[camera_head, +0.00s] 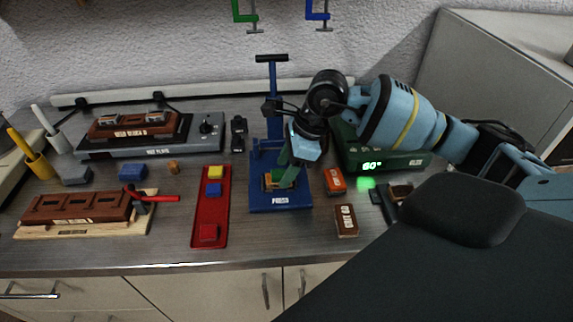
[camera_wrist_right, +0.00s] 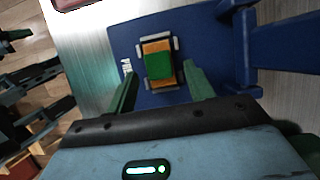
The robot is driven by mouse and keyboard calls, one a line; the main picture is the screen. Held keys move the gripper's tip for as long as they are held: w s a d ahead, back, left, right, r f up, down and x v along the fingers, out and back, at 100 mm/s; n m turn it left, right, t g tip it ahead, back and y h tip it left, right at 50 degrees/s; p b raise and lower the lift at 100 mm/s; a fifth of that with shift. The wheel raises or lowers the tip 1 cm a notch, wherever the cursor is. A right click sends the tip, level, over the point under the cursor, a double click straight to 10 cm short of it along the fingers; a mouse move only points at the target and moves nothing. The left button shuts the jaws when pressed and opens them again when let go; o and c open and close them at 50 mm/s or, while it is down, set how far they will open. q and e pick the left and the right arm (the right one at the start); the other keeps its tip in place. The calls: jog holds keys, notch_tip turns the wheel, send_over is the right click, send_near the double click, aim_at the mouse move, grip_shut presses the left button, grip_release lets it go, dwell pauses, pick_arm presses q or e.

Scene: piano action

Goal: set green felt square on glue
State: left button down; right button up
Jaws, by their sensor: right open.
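The green felt square (camera_wrist_right: 160,66) lies on an orange-brown block (camera_wrist_right: 157,47) in a fixture on the blue press base (camera_wrist_right: 122,40). No glue shows around the felt; the surface under it is hidden. In the head view, the block (camera_head: 270,182) is partly covered by my right gripper (camera_head: 286,180), which points down over the press (camera_head: 272,204). In the right wrist view, my right gripper (camera_wrist_right: 162,70) is open, with one green finger on each side of the felt and clear gaps between. My left gripper is not in view.
The press column (camera_head: 272,100) rises near my right wrist.

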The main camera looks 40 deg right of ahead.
jog(key=v, duration=0.7)
jog(key=shift+r, duration=0.4)
jog(key=shift+s, duration=0.1)
